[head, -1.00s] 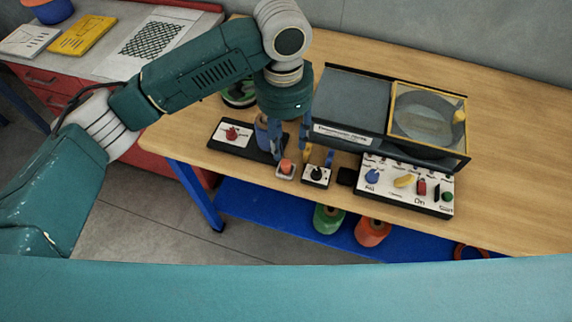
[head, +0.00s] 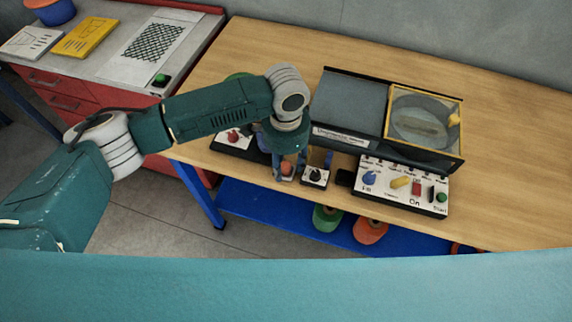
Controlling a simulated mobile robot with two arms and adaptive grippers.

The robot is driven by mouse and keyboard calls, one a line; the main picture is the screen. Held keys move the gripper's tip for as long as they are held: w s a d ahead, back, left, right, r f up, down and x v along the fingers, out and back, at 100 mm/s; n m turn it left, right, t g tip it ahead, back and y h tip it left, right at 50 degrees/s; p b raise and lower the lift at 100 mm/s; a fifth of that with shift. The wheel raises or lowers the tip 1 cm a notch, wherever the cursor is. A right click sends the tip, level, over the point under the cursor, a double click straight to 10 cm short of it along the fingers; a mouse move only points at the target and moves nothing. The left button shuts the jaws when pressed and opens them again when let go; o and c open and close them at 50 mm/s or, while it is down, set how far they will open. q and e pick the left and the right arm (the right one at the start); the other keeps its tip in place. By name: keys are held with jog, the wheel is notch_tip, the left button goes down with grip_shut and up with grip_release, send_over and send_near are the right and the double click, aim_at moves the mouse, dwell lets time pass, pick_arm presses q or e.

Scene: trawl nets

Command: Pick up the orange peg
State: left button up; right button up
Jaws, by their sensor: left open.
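The small orange peg (head: 287,168) stands on its light base near the front edge of the wooden table, just left of a small box with a black knob (head: 315,176). My left gripper (head: 288,166) points down over it and is open. One blue finger shows on each side of the peg. I cannot tell whether the fingers touch it. The peg is partly hidden by the gripper. My right gripper is not in view.
A control panel (head: 398,203) with several knobs and a machine with a yellow-framed window (head: 458,132) stand to the right. A panel with a red knob (head: 233,135) is behind left. A blue shelf (head: 262,208) holding green and orange spools is below.

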aim_at(286, 164)
pick_arm(q)
jog(key=c, duration=1)
jog(key=shift+o, duration=0.2)
jog(key=shift+r, duration=0.15)
notch_tip(286, 164, up, 20)
jog(key=b, duration=0.3)
jog(key=shift+p, duration=0.55)
jog(key=shift+f, duration=0.2)
